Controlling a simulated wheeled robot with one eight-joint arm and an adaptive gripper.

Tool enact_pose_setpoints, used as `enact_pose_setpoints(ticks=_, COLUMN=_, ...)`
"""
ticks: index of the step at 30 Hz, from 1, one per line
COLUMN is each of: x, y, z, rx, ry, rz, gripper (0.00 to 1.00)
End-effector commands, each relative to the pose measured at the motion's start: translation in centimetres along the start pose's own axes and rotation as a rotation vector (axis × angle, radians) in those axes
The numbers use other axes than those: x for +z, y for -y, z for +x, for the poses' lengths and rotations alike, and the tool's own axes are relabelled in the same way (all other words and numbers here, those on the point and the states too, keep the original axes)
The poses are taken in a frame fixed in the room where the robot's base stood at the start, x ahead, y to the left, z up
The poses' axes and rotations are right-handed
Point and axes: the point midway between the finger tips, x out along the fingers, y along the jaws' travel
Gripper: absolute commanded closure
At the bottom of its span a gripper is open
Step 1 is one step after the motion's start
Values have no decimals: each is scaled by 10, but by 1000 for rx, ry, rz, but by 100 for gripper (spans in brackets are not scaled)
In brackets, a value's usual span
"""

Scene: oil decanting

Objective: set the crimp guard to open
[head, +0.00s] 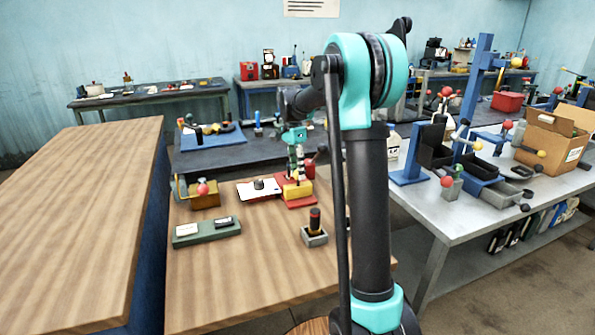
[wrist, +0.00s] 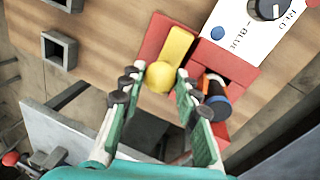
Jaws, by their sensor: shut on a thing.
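A red fixture (wrist: 152,38) with a yellow bar and a yellow ball knob (wrist: 160,77) shows in the wrist view; I take the yellow part as the crimp guard, and no label names it. My gripper (wrist: 161,71) is shut on the yellow knob, one finger on each side. A dark cylinder with orange and blue bands (wrist: 216,97) sits in the red fixture to the right of the fingers. In the head view my gripper (head: 296,166) points down over the red and yellow fixture (head: 300,201). I cannot tell the guard's setting from these views.
A white panel (wrist: 238,28) with a black dial, marked RED and BLUE, adjoins the fixture. On the wooden bench (head: 225,278) stand a green-grey block (head: 207,236), a small grey holder (head: 314,239) and a brown box with a red ball (head: 204,199). The bench front is clear.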

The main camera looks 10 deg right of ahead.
Motion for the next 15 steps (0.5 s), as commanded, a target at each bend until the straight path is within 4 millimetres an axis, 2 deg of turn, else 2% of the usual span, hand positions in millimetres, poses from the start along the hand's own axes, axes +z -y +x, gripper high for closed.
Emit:
enact_pose_setpoints(ticks=5, x=1, y=-6, z=1, rx=0, ry=0, rz=0, gripper=100)
enact_pose_setpoints(ticks=12, x=7, y=-37, z=7, rx=1, ry=0, rz=1, gripper=100)
enact_pose_setpoints(ticks=15, x=9, y=-43, z=8, rx=1, ry=0, rz=0, gripper=100)
